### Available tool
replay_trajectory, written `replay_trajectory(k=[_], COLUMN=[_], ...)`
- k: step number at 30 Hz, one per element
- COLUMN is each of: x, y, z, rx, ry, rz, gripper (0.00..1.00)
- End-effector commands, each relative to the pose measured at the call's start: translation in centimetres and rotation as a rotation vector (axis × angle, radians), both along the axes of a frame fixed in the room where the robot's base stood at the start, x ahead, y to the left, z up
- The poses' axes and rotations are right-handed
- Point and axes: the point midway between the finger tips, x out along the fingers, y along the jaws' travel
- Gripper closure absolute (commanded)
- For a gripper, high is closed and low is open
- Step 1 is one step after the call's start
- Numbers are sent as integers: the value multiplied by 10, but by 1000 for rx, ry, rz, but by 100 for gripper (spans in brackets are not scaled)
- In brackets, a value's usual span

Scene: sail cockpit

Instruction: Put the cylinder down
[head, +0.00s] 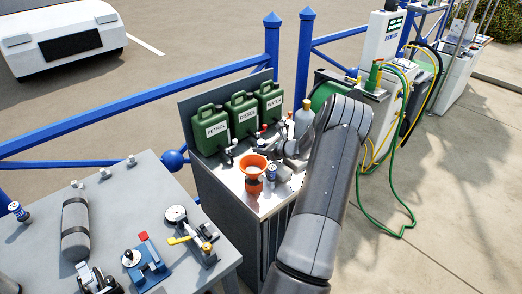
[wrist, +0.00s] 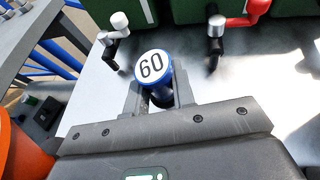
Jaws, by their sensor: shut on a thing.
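The cylinder (wrist: 152,68) has a blue rim and a white top marked 60. In the wrist view it sits between the two fingers of my gripper (wrist: 158,98), which is shut on it. In the head view the cylinder (head: 271,173) is small, just right of the orange funnel, with my gripper (head: 284,164) beside it over the light metal worktop (head: 240,185). I cannot tell whether its base touches the worktop. Its lower part is hidden by my fingers in the wrist view.
Green cans (head: 211,130) with taps stand behind on the worktop. The orange funnel (head: 252,168) is close on the left. A grey bottle (head: 304,118) stands behind my arm. The left grey table (head: 120,205) holds a grey cylinder (head: 75,228) and another blue-topped can (head: 18,211).

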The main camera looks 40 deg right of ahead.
Motion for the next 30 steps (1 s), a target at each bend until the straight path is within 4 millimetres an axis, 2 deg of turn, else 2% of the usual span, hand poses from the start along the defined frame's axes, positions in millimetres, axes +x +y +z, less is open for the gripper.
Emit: replay_trajectory(k=[2,12,13,18,21,30], x=[0,0,0,0,0,0], y=[0,0,0,0,0,0], z=[-8,-11,-12,-11,-11,-7], rx=[0,-1,-1,-2,-2,-3], ry=[-1,-1,0,0,0,-1], rz=[0,0,0,1,1,1], gripper=[100,100,76,62,55,55])
